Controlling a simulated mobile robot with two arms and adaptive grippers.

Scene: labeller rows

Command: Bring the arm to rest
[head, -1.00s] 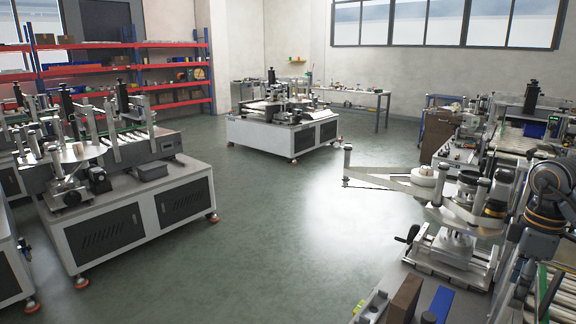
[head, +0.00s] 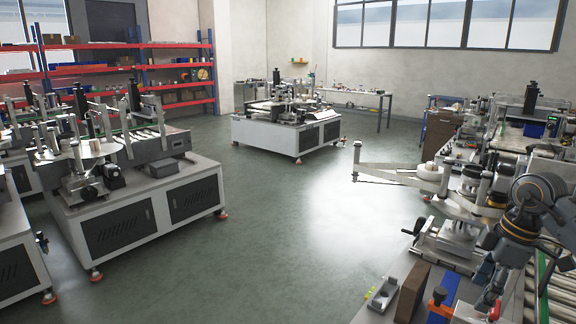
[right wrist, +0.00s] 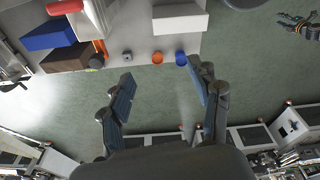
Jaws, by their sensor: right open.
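My right arm (head: 535,195) comes in at the right edge of the head view, bent over the near labeller bench. My right gripper (right wrist: 160,75) shows in the right wrist view with its two dark fingers spread wide and nothing between them. Below it are green floor and the bench edge, apart from the fingers. In the head view the gripper end is dark and partly hidden by the arm links.
The near bench carries a brown block (head: 412,292), a grey holder (head: 383,293) and a labeller with a long arm (head: 390,172). A blue box (right wrist: 48,35) and white box (right wrist: 180,18) show in the wrist view. Open floor (head: 280,240) lies left of the bench.

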